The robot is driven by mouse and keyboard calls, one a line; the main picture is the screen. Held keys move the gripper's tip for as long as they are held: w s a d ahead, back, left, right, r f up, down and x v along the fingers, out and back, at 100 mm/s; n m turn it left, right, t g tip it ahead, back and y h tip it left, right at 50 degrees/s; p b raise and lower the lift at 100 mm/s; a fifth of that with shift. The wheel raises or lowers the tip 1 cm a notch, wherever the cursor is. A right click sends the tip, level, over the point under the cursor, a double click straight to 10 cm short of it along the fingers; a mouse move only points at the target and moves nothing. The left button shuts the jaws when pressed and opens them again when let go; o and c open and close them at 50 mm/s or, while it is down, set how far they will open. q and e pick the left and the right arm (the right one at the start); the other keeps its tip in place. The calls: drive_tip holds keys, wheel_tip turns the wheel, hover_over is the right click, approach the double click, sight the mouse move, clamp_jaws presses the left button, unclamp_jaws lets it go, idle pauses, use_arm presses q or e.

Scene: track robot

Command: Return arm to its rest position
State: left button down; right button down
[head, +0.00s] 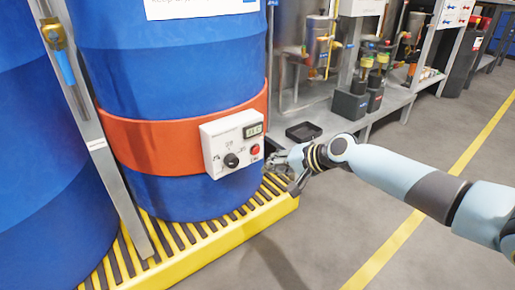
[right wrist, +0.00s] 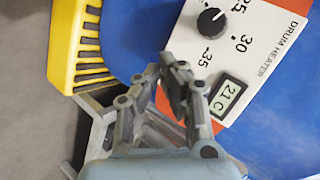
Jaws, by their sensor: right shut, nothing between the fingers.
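My right arm comes in from the right in the head view. Its gripper (head: 282,164) is beside the lower right corner of the white control box (head: 215,136) on the drum heater. In the right wrist view the fingers (right wrist: 173,78) are together and empty, in front of the blue drum and the box's edge. I cannot tell whether they touch the box. The box has a black knob (right wrist: 211,21) and a display (right wrist: 226,97) that seems to read 21 C. A red button (head: 254,149) also shows in the head view. My left gripper is not in view.
A blue drum (head: 170,60) with an orange heater band (head: 150,146) stands on a yellow slatted pallet (head: 230,232). Another blue drum (head: 40,170) is at left. A metal bench (head: 345,118) with equipment stands behind the gripper. Grey floor is open at the right.

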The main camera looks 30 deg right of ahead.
drive_tip(key=shift+s, duration=0.75)
